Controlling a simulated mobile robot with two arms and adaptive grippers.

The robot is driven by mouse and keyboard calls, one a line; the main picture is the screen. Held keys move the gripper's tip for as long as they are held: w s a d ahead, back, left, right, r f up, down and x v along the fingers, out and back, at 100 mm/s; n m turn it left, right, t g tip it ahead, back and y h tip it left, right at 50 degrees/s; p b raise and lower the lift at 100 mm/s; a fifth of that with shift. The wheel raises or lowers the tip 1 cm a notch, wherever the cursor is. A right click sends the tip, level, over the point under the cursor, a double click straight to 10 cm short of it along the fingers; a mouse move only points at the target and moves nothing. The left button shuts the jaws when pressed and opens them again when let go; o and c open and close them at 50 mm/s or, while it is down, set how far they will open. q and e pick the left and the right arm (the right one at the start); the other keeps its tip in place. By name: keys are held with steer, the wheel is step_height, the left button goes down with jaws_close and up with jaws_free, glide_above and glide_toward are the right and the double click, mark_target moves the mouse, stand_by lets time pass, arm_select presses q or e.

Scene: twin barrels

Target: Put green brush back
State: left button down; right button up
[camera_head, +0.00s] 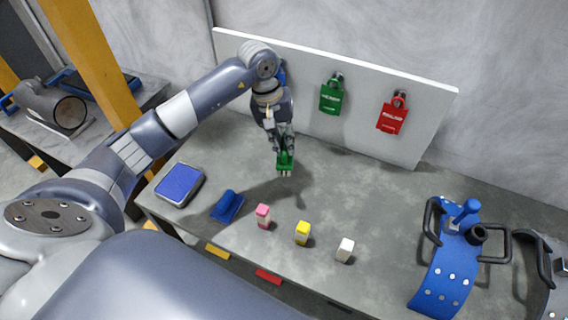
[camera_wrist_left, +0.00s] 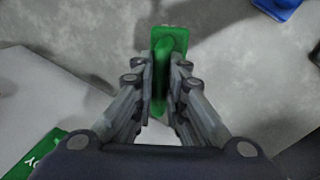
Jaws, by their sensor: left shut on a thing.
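The green brush (camera_head: 285,161) is held in my left gripper (camera_head: 281,141), above the grey table and in front of the white board. In the left wrist view the green brush (camera_wrist_left: 171,41) stands between the two fingers of my left gripper (camera_wrist_left: 165,75), which are shut on it. A green holder (camera_head: 331,98) with white lettering hangs on the board, to the right of my gripper and apart from the brush. A green piece with lettering (camera_wrist_left: 35,153) also shows at the lower left of the wrist view. My right gripper is not in view.
A red holder (camera_head: 392,118) hangs farther right on the white board (camera_head: 430,110). A blue brush (camera_head: 228,205), a blue pad (camera_head: 180,184) and pink (camera_head: 263,216), yellow (camera_head: 302,232) and white (camera_head: 345,250) blocks stand on the table. A curved blue part (camera_head: 445,270) is at right.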

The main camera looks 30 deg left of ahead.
arm_select(q)
steer(key=x, duration=0.3)
steer(key=a+x, duration=0.1)
steer(key=x, duration=0.1)
steer(key=shift+s+f, duration=0.2)
steer(key=shift+f, duration=0.3)
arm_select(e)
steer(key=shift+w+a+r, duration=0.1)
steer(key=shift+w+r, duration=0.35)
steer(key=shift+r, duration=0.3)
arm_select(q)
steer(key=shift+f+b, duration=0.1)
steer(key=shift+b, duration=0.2)
steer(key=c, duration=1.6)
jaws_free()
steer(key=shift+c, duration=0.2)
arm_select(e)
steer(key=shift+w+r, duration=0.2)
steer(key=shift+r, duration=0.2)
